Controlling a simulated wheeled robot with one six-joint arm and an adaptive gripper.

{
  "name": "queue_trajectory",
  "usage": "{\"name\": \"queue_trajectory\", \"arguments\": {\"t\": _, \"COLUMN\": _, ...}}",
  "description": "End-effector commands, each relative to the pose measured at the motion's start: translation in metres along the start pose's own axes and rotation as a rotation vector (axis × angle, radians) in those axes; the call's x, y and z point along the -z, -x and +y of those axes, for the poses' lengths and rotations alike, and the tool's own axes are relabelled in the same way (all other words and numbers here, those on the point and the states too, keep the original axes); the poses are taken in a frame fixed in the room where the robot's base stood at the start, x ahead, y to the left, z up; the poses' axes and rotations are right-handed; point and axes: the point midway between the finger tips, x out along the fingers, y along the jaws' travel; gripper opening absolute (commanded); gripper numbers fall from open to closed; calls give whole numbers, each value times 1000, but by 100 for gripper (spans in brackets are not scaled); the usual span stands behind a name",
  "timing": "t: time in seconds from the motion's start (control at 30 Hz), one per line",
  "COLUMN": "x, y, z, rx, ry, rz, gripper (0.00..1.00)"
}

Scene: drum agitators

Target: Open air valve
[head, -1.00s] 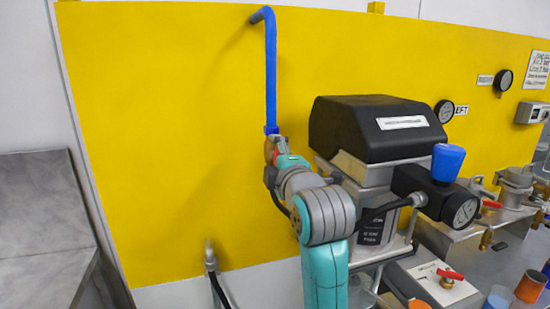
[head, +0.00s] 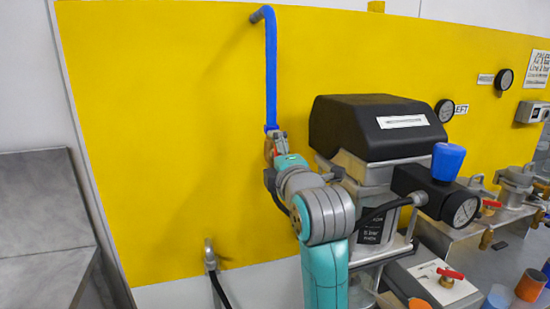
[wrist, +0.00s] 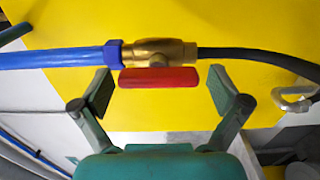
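The air valve is a brass body (wrist: 160,50) with a red lever handle (wrist: 158,77), between a blue pipe (wrist: 60,57) on the left and a black hose (wrist: 260,60) on the right in the wrist view. The handle lies parallel to the pipe. My gripper (wrist: 160,92) is open, one finger beyond each end of the handle, with visible gaps on both sides. In the head view my gripper (head: 272,160) is at the lower end of the blue pipe (head: 271,80), and the valve there is mostly hidden by it.
A black-topped machine (head: 375,130) with a blue knob (head: 447,162) and a gauge (head: 465,212) stands close to the right of my arm. A yellow panel (head: 170,120) is behind the valve. A grey cabinet (head: 45,210) stands at far left.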

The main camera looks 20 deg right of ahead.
Motion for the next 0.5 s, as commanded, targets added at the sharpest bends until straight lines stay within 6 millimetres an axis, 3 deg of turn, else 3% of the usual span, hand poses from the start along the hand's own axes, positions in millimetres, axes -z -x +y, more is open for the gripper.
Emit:
{"name": "queue_trajectory", "arguments": {"t": 0.33, "x": 0, "y": 4, "z": 1, "rx": -2, "ry": -1, "rz": 0, "gripper": 100}}
{"name": "queue_trajectory", "arguments": {"t": 0.5, "x": 0, "y": 24, "z": 1, "rx": -4, "ry": -1, "rz": 0, "gripper": 100}}
